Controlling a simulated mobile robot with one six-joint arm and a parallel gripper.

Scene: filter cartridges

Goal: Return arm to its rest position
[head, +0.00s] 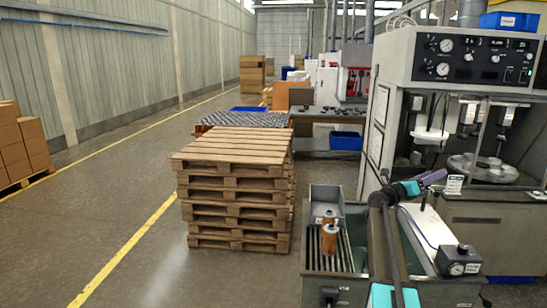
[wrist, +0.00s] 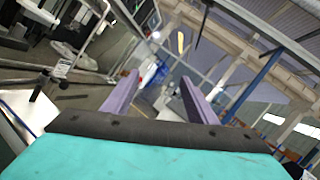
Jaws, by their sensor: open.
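My arm rises from the bottom of the head view, and my gripper (head: 434,177) is up in front of the grey machine, pointing right. In the wrist view its two purple fingers (wrist: 160,84) stand apart with nothing between them. Two orange filter cartridges (head: 329,240) stand upright, one behind the other, in a grey slotted tray (head: 310,262) to the left of my arm. My gripper is well apart from them.
A grey machine (head: 425,101) with gauges and a carousel stands at the right. A small gauge box (head: 459,261) sits on the bench right of my arm. Stacked wooden pallets (head: 236,188) stand left of the tray.

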